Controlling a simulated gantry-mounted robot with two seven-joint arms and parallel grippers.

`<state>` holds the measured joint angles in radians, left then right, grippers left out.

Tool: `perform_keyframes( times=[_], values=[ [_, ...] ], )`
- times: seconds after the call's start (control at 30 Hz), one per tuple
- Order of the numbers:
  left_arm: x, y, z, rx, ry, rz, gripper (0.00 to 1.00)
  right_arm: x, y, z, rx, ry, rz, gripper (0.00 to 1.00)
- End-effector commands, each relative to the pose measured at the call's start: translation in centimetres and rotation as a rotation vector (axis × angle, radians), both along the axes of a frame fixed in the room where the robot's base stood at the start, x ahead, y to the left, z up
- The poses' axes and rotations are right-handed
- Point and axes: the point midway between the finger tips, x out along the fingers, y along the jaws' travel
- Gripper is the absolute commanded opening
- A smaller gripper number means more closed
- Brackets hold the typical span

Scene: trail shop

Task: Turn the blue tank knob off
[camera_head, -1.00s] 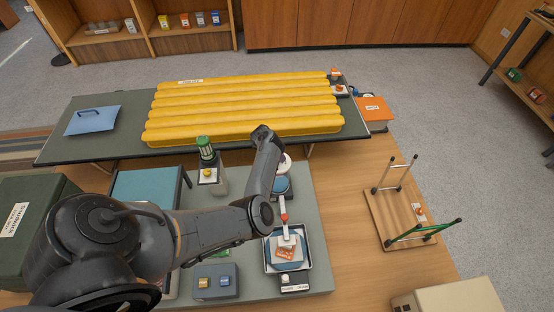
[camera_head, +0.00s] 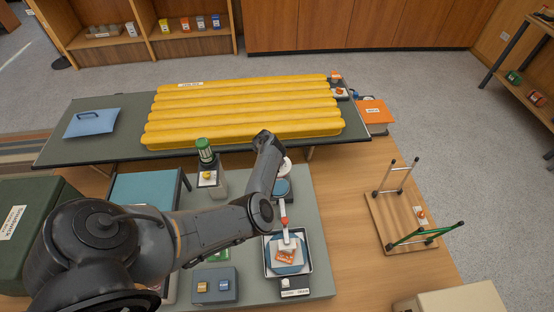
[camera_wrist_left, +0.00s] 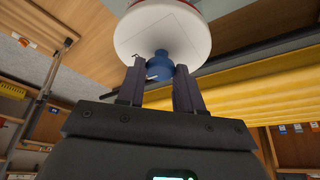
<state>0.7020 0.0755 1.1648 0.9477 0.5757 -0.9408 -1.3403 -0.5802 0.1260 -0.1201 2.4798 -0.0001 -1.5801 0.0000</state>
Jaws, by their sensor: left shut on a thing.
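The blue knob (camera_wrist_left: 159,70) shows in the left wrist view, between the two dark fingers of my left gripper (camera_wrist_left: 160,66). The fingers are shut on its sides. A white round body with a red edge (camera_wrist_left: 163,30) is right above the knob and fills the top middle of that view. In the head view my left arm reaches over the grey-green worktop (camera_head: 320,200), and its forearm hides the gripper and the knob. Part of a white round thing (camera_head: 286,166) shows just right of the wrist. My right gripper is in neither view.
A yellow ribbed pad (camera_head: 245,108) lies on the dark table behind. A blue round thing (camera_head: 281,187) and a metal tray (camera_head: 306,262) are right of my forearm. A green-capped jar (camera_head: 205,152) stands left of the wrist. A small wooden board with metal legs (camera_head: 395,218) is at right.

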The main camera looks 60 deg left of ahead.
Motion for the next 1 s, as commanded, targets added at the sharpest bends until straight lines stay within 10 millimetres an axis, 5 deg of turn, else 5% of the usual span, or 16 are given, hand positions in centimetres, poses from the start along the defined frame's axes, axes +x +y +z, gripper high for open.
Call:
perform_keyframes(
  times=[0.47, 1.0],
  values=[
    [0.0, -0.2, 0.1, 0.001, 0.003, 0.128, 0.05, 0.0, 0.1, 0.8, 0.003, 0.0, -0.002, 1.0],
    [0.3, -0.5, -0.1, 0.001, 0.002, 0.612, 0.05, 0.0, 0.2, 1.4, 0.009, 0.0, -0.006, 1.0]
  ],
)
